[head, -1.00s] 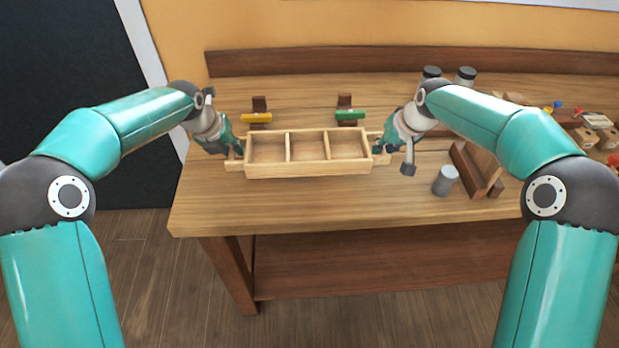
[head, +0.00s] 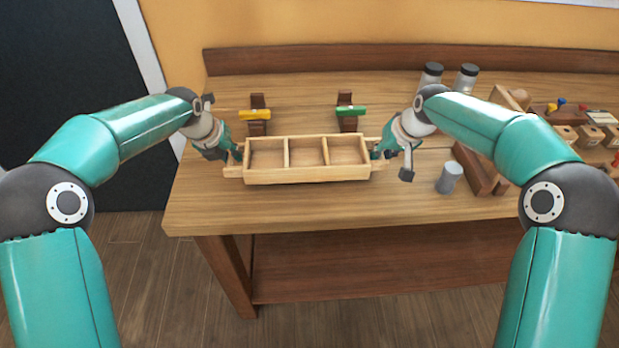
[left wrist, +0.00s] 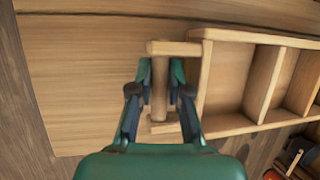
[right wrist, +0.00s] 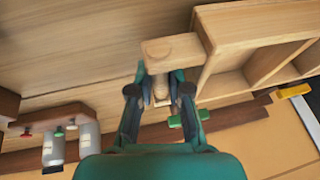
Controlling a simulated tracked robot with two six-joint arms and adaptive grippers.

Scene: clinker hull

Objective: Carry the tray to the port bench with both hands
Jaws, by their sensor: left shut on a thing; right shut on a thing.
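The tray (head: 308,178) is pale wood with three empty compartments and a bar handle at each end. It is roughly level over the front part of a wooden bench (head: 300,213); I cannot tell whether it touches the top. My left gripper (head: 236,153) is shut on the left handle. In the left wrist view its fingers (left wrist: 160,92) are on either side of the handle bar, beside the tray's end wall (left wrist: 206,85). My right gripper (head: 379,151) is shut on the right handle. The right wrist view shows its fingers (right wrist: 160,88) around that bar, partly hidden under the wood.
To the right are a grey cylinder (head: 449,179), a dark wooden rack (head: 470,165) and two dark-lidded jars (head: 431,75). The bench top left of the tray is clear.

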